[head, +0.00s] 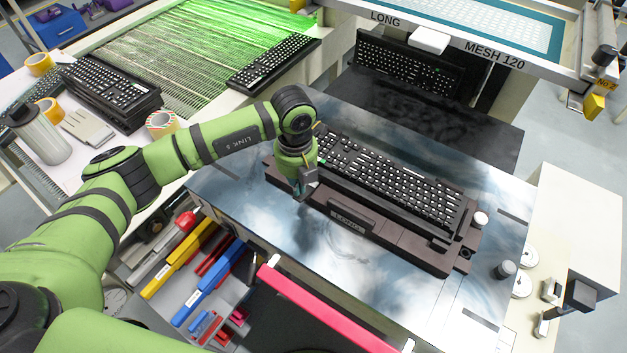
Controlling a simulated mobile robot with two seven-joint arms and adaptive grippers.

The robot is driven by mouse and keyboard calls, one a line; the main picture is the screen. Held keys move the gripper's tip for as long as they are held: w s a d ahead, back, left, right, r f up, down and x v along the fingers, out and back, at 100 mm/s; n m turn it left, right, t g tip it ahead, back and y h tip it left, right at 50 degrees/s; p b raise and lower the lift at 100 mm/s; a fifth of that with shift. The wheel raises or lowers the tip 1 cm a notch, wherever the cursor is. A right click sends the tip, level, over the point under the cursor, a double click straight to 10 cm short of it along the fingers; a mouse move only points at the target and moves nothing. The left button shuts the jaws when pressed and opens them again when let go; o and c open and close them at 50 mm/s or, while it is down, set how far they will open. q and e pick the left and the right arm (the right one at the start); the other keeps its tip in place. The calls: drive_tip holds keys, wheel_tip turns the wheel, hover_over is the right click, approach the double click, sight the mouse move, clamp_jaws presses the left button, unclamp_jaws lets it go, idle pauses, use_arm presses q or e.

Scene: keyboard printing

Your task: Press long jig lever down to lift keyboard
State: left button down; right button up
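A black keyboard (390,182) lies in the dark jig (400,245) on the shiny metal table (235,190). A labelled block (347,219) sits on the jig's near side. I cannot tell which part of the jig is the long lever. My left gripper (303,190) points down at the jig's left end, close to the keyboard's near left corner. Its wrist hides that end of the jig. Its fingers are small and dark, so I cannot tell their opening or whether they touch the jig. My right gripper is not in view.
A screen frame (480,48) hangs over the back, above another keyboard (408,64). A conveyor with a keyboard (273,62) runs at the back left. Stacked keyboards (110,92) and tape rolls (162,123) stand at left. A red bar (325,310) and tool tray (205,285) lie in front.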

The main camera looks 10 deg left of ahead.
sight(299, 197)
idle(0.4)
use_arm(q)
drive_tip(key=shift+s+f+b, duration=0.15)
drive_tip(key=shift+f+b, duration=1.2)
drive_tip(key=shift+f, duration=0.15)
drive_tip(key=shift+f+b, duration=0.4)
drive_tip(key=shift+f, duration=0.2)
drive_tip(key=shift+r+p, duration=2.8)
drive_tip(key=shift+r, duration=1.5)
drive_tip(key=shift+f, duration=0.15)
